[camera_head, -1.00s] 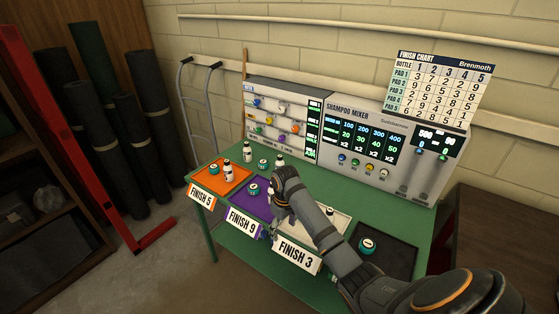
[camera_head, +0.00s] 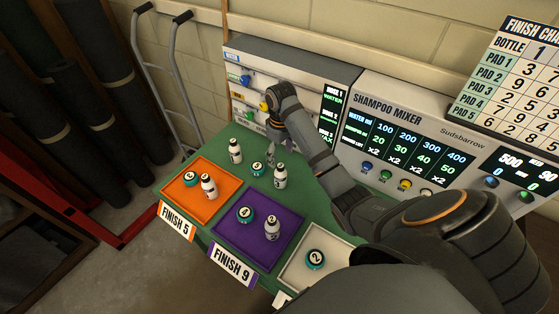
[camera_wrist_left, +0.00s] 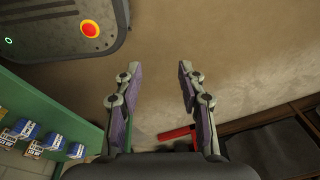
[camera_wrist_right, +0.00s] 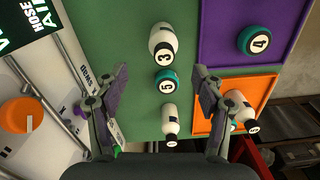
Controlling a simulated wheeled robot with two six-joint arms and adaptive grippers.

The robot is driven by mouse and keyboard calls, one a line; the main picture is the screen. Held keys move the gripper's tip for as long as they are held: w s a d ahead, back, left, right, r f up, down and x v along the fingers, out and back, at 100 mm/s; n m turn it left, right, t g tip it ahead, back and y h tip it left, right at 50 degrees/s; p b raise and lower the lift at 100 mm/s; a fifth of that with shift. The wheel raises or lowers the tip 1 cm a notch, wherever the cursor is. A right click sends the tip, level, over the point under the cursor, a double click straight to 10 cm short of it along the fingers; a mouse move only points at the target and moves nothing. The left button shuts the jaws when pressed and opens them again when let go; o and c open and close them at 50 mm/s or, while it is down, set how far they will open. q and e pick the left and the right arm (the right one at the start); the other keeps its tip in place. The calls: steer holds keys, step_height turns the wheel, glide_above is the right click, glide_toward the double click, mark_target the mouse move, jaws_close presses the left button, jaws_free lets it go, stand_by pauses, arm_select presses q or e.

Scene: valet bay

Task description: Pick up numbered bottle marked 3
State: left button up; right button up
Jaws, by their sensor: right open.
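The bottle marked 3 (camera_wrist_right: 162,43) is white with a black cap and lies in view at the top middle of the right wrist view. In the head view it appears to be the bottle (camera_head: 280,176) standing on the green table behind the purple tray. My right gripper (camera_wrist_right: 160,70) is open and empty, above the table. In the head view the right gripper (camera_head: 273,150) is at the table's back, near the mixer. My left gripper (camera_wrist_left: 156,68) is open and empty over the floor.
Another white bottle (camera_head: 236,150) stands on the table. The orange tray (camera_head: 178,203) and purple tray (camera_head: 240,240) each hold a bottle and a teal pot. A white tray (camera_head: 295,277) holds a pot marked 2. The shampoo mixer (camera_head: 400,140) stands behind.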

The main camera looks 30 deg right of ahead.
mark_target(281, 165)
steer(key=shift+s+a+f+b, duration=0.4)
steer(key=shift+s+f+b, duration=0.3)
steer(key=shift+b, duration=0.3)
arm_select(q)
steer(key=s+a+f+b, duration=0.2)
steer(key=s+f, duration=0.2)
steer(key=s, duration=0.1)
arm_select(e)
steer(key=shift+d+f, duration=0.1)
steer(key=shift+f, duration=0.8)
steer(key=shift+w+d+f+b, duration=0.15)
steer(key=shift+w+f+b, duration=0.15)
steer(key=shift+f, duration=0.3)
steer(key=shift+w+d+f+b, duration=0.15)
steer(key=shift+f+b, duration=0.25)
steer(key=shift+f, duration=0.2)
steer(key=shift+a+r, duration=0.1)
steer(key=shift+a, duration=0.05)
step_height(281, 165, down, 5)
steer(key=b, duration=0.5)
steer(key=shift+r, duration=0.2)
arm_select(q)
steer(key=w+d+f, duration=0.1)
steer(key=w+f, duration=0.2)
steer(key=f, duration=0.3)
steer(key=shift+d+f, duration=0.2)
arm_select(e)
steer(key=c, duration=1.4)
